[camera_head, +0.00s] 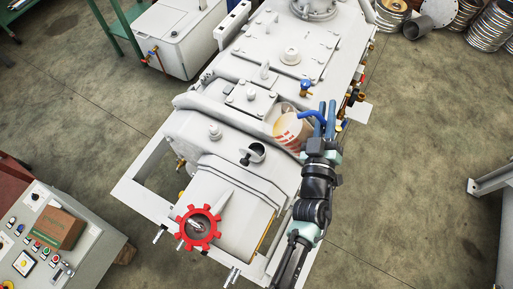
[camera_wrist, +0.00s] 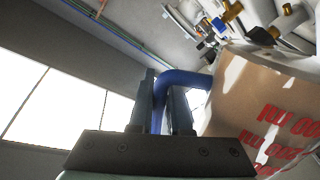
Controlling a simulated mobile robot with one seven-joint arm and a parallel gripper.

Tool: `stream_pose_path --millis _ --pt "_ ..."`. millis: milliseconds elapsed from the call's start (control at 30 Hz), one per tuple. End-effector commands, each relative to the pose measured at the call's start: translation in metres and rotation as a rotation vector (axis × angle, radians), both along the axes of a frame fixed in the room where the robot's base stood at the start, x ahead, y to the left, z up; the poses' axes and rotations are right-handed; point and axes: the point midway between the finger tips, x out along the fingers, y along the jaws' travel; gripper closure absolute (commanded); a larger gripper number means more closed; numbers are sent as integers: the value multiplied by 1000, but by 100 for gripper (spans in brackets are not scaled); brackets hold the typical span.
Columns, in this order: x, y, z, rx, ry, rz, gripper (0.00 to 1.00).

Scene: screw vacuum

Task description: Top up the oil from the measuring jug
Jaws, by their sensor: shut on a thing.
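The measuring jug (camera_head: 290,129), pale with red markings and a blue handle, is held at the right side of the machine, above its top. It looks tilted, with oil-coloured content at its mouth. My gripper (camera_head: 321,122) is shut on the blue handle, which also shows between the fingers (camera_wrist: 162,100) in the wrist view. The jug's side (camera_wrist: 255,95) with red writing fills the right of that view. A dark round opening with a raised lid (camera_head: 256,151), which looks like the oil filler, is on the machine to the jug's lower left. No pouring stream can be made out.
The grey vacuum machine (camera_head: 225,150) fills the middle. A red handwheel (camera_head: 198,228) is at its front. A blue-handled valve (camera_head: 306,87) stands close behind the jug. A control panel (camera_head: 40,240) is at lower left.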

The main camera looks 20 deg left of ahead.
Motion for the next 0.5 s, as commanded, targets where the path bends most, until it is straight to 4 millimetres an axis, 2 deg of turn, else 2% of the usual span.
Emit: stream_pose_path --millis 500 --pt "-1 5 5 -55 -17 1 100"
